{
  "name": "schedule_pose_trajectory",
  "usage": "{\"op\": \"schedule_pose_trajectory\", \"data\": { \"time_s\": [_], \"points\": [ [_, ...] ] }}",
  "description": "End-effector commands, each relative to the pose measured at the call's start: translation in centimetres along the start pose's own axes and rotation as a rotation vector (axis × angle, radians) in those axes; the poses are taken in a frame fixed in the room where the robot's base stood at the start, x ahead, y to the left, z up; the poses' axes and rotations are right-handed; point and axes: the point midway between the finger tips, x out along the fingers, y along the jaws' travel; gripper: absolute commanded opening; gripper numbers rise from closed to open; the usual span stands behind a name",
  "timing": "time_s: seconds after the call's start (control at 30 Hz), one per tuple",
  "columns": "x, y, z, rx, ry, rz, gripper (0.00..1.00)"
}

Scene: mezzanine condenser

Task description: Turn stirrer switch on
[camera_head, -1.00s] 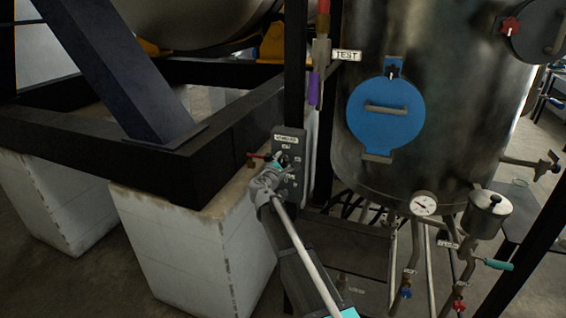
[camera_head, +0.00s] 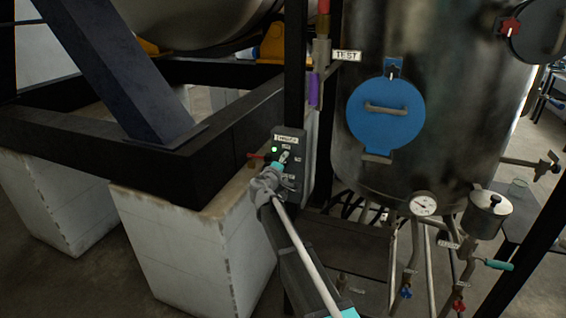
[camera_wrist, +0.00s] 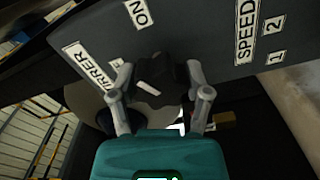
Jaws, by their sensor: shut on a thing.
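The grey control box (camera_head: 305,165) hangs on a dark post left of the steel tank, with a white label on top and a lit green light (camera_head: 275,150). In the wrist view its panel (camera_wrist: 195,35) carries a partly readable STIRRER label (camera_wrist: 88,65), an ON label (camera_wrist: 139,12) and a SPEED label. My gripper (camera_wrist: 158,82) is shut on a black knob (camera_wrist: 160,75), with one grey finger on each side. The knob has a white pointer mark, set at a slant. In the head view my gripper (camera_head: 284,158) is against the box face, and the knob is mostly hidden.
A red handle (camera_head: 254,156) sits just left of the box, close to my gripper. A black frame (camera_head: 190,165) on white blocks stands at left. The steel tank (camera_head: 440,110) with pipes, gauge and valves is at right.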

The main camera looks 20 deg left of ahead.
Motion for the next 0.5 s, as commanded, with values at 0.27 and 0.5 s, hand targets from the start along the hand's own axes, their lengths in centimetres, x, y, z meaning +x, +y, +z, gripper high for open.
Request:
{"op": "schedule_pose_trajectory", "data": {
  "time_s": [0.27, 0.5],
  "points": [
    [0.08, 0.03, 0.00, 0.252, 0.000, 0.000, 0.15],
    [0.09, 0.04, 0.01, 0.410, 0.000, 0.000, 0.15]
  ]
}}
